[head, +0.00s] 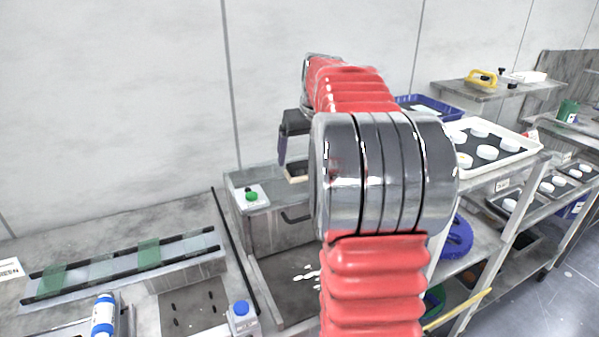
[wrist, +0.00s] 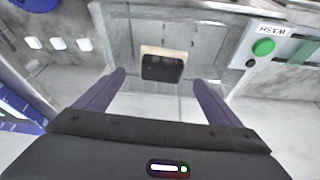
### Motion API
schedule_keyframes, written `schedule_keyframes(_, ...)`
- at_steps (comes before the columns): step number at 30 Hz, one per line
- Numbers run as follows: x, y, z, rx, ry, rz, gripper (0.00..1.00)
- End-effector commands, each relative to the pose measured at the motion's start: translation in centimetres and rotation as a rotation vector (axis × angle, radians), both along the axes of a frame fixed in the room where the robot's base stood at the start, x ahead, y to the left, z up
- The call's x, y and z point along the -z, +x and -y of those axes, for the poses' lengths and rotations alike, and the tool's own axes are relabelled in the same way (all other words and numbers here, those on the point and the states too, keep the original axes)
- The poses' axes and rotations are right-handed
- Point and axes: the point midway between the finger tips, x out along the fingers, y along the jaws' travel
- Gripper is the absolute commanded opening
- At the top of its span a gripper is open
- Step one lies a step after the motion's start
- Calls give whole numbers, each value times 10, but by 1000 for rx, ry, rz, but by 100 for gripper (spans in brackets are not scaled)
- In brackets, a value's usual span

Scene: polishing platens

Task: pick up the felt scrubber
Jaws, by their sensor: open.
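A small block with a pale tan edge and a dark face, which looks like the felt scrubber (wrist: 162,66), lies ahead of my fingers in the wrist view. In the head view the block (head: 297,171) shows partly, just below my gripper (head: 285,145), at the wash basin. My gripper also shows in the wrist view (wrist: 159,79), with its two purple fingers spread wide and nothing between them. The block is beyond the fingertips, roughly centred between them. I cannot tell the exact gap. My arm hides part of the basin in the head view.
A panel with a green button (head: 252,196) and a wash label sits beside the basin. A white tray (head: 527,143) with white pucks stands on the right bench. A yellow-handled tool (head: 481,78) rests on a raised shelf.

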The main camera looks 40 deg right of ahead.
Motion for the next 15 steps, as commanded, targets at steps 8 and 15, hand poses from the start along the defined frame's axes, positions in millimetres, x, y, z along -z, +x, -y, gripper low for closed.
schedule_keyframes(8,27,11,1,0,2,-2,88)
schedule_keyframes(15,47,19,4,0,1,-1,88)
